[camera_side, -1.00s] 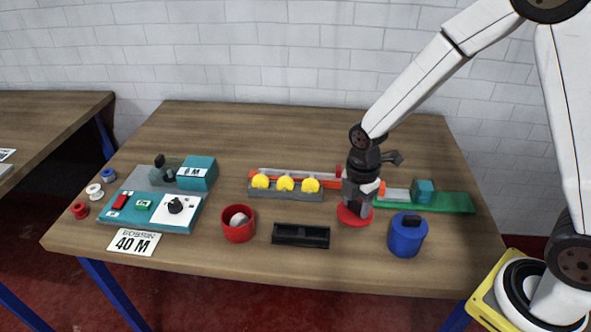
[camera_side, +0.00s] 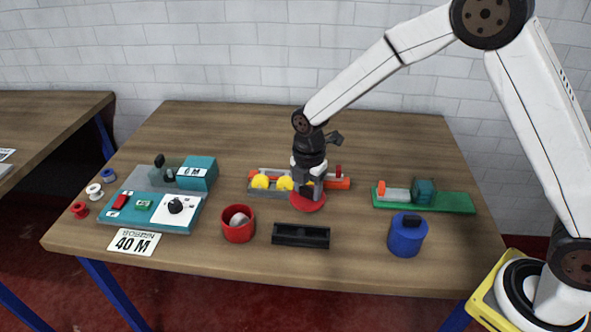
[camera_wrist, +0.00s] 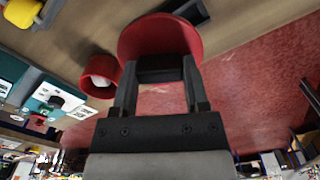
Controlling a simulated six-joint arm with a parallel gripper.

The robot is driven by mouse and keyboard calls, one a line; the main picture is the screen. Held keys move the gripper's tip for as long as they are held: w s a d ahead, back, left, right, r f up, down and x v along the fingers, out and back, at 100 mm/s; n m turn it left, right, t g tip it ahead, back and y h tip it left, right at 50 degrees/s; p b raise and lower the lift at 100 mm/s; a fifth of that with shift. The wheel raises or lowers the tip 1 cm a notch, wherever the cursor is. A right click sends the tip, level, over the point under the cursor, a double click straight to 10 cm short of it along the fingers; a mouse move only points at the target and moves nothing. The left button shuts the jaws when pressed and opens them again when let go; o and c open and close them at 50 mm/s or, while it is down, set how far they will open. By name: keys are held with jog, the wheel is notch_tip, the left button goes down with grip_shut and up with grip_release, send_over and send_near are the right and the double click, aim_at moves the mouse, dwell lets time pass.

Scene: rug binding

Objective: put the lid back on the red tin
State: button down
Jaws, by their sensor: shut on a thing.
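The red tin (camera_side: 238,228) stands open on the table at the front middle, with something whitish inside. It also shows in the wrist view (camera_wrist: 87,78), left of the lid. The red round lid (camera_side: 308,201) is held by my gripper (camera_side: 306,190), above the table and to the right of the tin, apart from it. In the wrist view the lid (camera_wrist: 150,32) lies beyond my fingers, which close on its dark handle (camera_wrist: 160,68).
A black open tray (camera_side: 301,236) lies between the tin and a blue lidded tin (camera_side: 407,236). Behind the lid is a grey holder with yellow discs (camera_side: 261,181). A teal machine (camera_side: 150,208) stands left; a green board (camera_side: 445,203) lies right.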

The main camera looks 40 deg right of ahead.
jog(key=w+a+r+n, duration=0.2)
jog(key=w+a+n, duration=0.3)
jog(key=w+a, duration=0.5)
jog(key=shift+a+n, duration=0.4)
jog(key=shift+a, duration=1.45)
jog(key=shift+f, duration=0.25)
jog(key=shift+f, duration=2.9)
jog(key=shift+f, duration=0.2)
grip_release()
